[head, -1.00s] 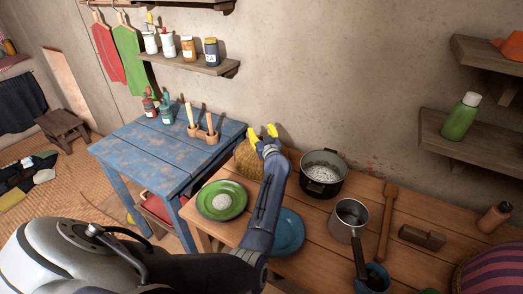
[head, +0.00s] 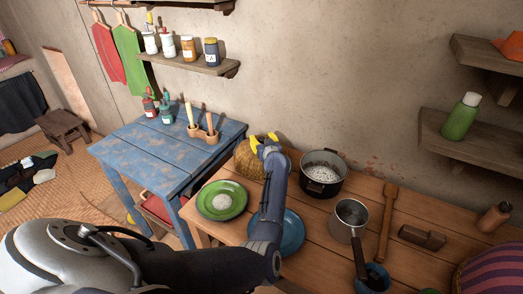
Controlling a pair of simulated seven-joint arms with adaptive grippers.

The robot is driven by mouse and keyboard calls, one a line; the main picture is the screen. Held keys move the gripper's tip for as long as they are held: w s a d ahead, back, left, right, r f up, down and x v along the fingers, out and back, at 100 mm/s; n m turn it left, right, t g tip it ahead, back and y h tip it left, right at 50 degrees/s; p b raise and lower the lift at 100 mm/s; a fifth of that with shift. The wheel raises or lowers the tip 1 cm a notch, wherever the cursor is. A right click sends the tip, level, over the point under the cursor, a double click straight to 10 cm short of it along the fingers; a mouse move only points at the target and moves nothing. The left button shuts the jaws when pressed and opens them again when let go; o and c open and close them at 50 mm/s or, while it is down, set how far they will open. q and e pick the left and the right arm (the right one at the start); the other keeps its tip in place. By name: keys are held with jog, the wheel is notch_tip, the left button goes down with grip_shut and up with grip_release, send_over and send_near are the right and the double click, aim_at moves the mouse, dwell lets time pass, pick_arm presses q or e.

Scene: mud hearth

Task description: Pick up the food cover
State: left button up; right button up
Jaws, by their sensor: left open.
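The food cover looks to be the woven straw dome (head: 247,160) at the back left of the wooden table, near the wall. Its right side is partly hidden by my left arm. My left gripper (head: 264,142), with yellow fingertips, is open and empty at the dome's upper right edge. I cannot tell whether it touches the dome. My right gripper is not in view.
A black pot (head: 322,174) stands just right of my left gripper. A green plate (head: 221,200) with white food and a blue plate (head: 291,232) lie in front. A metal saucepan (head: 351,217) stands further right. A blue table (head: 170,150) adjoins on the left.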

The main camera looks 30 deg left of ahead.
pick_arm(q)
jog(key=shift+a, duration=0.1)
grip_shut()
dwell(0.5)
dwell(0.3)
